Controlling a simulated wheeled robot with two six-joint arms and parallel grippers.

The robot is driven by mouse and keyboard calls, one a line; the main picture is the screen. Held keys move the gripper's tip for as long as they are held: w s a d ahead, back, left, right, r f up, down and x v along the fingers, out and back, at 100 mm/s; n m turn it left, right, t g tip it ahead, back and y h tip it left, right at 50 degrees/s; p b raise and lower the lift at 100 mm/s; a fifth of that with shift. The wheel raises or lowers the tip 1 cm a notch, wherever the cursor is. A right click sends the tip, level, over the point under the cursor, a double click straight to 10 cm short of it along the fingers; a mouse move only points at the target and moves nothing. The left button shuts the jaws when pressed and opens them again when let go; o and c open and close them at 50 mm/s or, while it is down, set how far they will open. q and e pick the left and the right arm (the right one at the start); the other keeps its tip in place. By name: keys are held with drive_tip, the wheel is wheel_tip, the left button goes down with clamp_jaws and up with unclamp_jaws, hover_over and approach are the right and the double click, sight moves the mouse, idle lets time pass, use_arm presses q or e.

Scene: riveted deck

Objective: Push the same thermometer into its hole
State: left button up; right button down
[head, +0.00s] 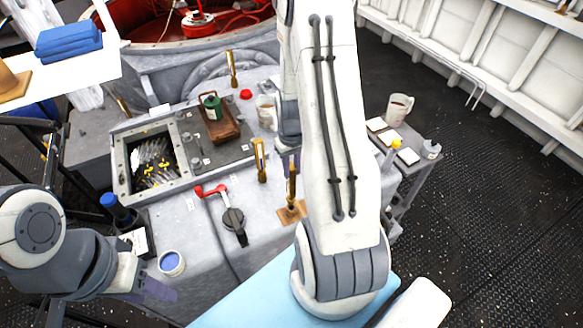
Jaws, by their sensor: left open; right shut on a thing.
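Several brass thermometers stand upright. One thermometer (260,160) is on the grey casing left of my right gripper, and another thermometer (233,70) is further back. A third thermometer (291,186) is at a small wooden block (291,212), just in front of the gripper. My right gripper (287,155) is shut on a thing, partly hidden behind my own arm. It is beside the nearer two thermometers; which one it grips, and how deep any sits in a hole, I cannot tell. My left gripper (155,288) is open and empty at lower left, apart from the thermometers.
A red-handled lever (220,200) lies left of the thermometers. A framed opening (150,165) holds metal parts. A brown tray (218,125) bears a green bottle. A blue-topped jar (171,263) is near my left gripper. A side table (405,145) with a mug stands right.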

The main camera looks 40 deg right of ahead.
sight(292, 178)
drive_tip(key=shift+f+b, duration=1.6)
drive_tip(key=shift+f, duration=0.6)
idle(0.8)
drive_tip(key=c, duration=0.6)
unclamp_jaws()
drive_tip(key=shift+c, duration=0.2)
wheel_tip(292, 178, up, 10)
drive_tip(key=shift+r+b, duration=0.25)
drive_tip(key=shift+b, duration=0.25)
